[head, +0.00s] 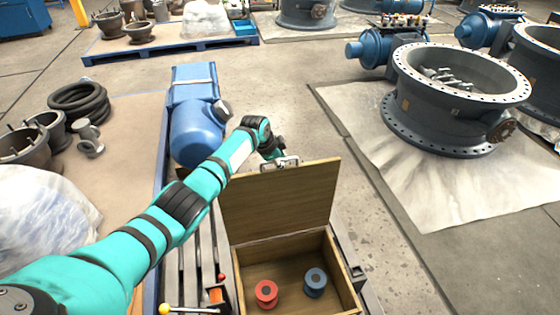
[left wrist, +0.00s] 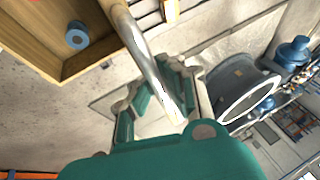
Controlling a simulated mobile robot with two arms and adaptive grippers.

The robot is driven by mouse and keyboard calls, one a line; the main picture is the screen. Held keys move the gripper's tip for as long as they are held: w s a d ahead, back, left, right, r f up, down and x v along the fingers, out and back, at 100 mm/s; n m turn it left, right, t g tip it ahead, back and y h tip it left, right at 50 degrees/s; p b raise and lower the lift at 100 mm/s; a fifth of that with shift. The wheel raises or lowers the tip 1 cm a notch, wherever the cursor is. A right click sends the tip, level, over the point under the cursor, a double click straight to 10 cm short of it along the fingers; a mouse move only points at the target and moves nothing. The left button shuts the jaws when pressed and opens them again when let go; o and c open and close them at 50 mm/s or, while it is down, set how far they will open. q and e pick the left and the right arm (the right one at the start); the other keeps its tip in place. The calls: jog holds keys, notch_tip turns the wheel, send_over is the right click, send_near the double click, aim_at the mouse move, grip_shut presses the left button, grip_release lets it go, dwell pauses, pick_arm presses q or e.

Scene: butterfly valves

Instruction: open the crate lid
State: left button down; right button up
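The wooden crate (head: 347,290) is at the bottom centre of the head view, its lid (head: 280,200) standing raised at the back edge. A red spool (head: 266,293) and a blue spool (head: 315,281) stand inside; the blue spool also shows in the left wrist view (left wrist: 77,37). A metal handle (head: 287,163) is at the lid's top edge. My left gripper (head: 280,157) is at this handle, partly hidden. In the left wrist view its fingers (left wrist: 155,85) are spread apart, and a shiny metal bar (left wrist: 145,60) passes by them; contact is unclear. My right gripper is not seen.
A blue motor-like unit (head: 196,125) stands behind my left arm. A large flanged valve body (head: 455,95) sits on sheeting at the right. Black rings (head: 78,102) and metal parts lie at the left. The floor right of the crate is clear.

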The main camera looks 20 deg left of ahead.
pick_arm(q)
jog(key=c, duration=1.4)
grip_release()
jog(key=shift+r, duration=0.4)
jog(key=shift+f, duration=0.15)
jog(key=v, duration=1.2)
jog(key=shift+s, duration=0.15)
